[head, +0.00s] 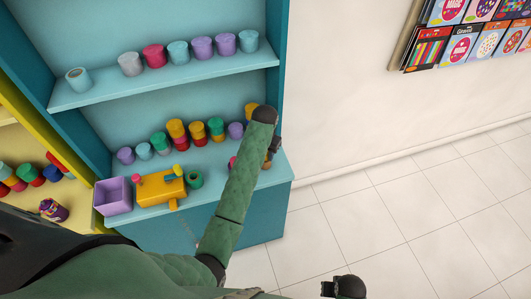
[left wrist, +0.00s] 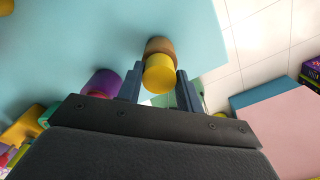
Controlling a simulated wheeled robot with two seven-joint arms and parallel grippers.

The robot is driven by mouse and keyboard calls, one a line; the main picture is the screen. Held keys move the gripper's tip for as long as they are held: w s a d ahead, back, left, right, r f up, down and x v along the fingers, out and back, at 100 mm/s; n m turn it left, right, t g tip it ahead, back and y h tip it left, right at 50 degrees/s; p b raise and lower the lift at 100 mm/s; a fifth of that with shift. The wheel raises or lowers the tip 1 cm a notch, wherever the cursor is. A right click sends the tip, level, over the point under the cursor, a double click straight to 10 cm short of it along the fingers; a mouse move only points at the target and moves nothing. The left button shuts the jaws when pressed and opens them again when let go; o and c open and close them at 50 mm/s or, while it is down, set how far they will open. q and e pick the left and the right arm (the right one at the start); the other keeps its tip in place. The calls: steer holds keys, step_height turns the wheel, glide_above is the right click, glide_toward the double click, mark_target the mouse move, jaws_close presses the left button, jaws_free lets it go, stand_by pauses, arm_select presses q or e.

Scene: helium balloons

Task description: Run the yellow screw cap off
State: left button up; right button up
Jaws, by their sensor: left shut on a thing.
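The yellow screw cap (left wrist: 160,78) shows in the left wrist view between the fingers of my left gripper (left wrist: 160,82). It sits against a brown round body (left wrist: 160,45) just beyond it. The left finger is against the cap's side, and the right finger is close to its other side. In the head view my left gripper (head: 274,146) is at the right end of the lower shelf, mostly behind my dark wrist.
A purple cylinder (left wrist: 101,84) stands left of the left gripper. The lower shelf also carries a purple open box (head: 113,196), a yellow-orange toy (head: 160,190), a green ring (head: 195,180) and several colored cylinders. The tiled floor on the right is clear.

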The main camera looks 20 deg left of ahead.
arm_select(q)
steer(key=shift+w+a+r, duration=0.1)
steer(key=shift+a, duration=0.15)
steer(key=o, duration=1.3)
steer(key=shift+a, duration=0.1)
steer(key=shift+c, duration=0.2)
steer(key=shift+d, duration=0.25)
steer(key=shift+c, duration=0.3)
steer(key=shift+r, duration=1.25)
